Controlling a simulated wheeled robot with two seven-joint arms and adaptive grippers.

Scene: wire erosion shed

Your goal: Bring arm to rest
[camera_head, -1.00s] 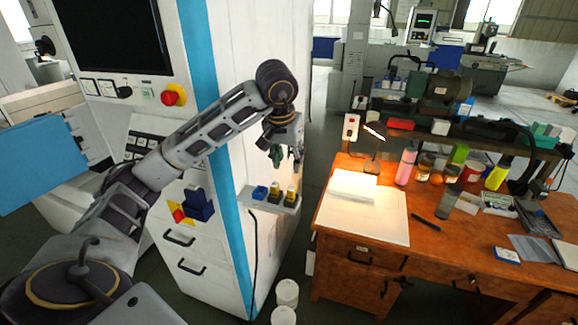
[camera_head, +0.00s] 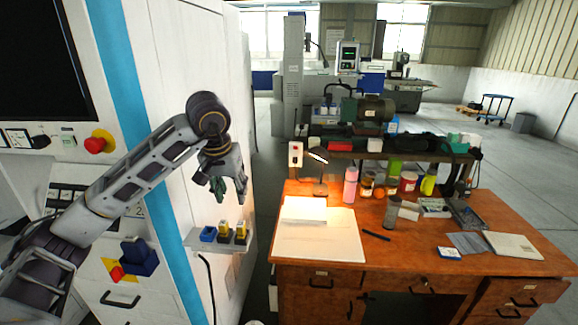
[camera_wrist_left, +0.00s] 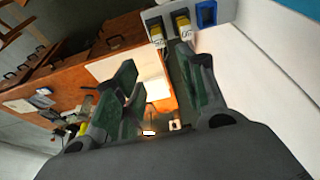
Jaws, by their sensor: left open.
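My left arm comes in from the left in the head view, in front of the white machine cabinet (camera_head: 200,100). My left gripper (camera_head: 232,198) hangs pointing down above a small shelf (camera_head: 208,247) on the cabinet's side. It is open and empty, and its green-padded fingers (camera_wrist_left: 155,95) stand apart in the left wrist view. My right gripper is out of view.
A wooden desk (camera_head: 420,262) stands to the right, with a white sheet (camera_head: 335,240), a pink bottle (camera_head: 350,186), jars and papers on it. A lathe bench (camera_head: 350,152) is behind it. A red stop button (camera_head: 98,142) sticks out from the cabinet front. Open floor lies at the back right.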

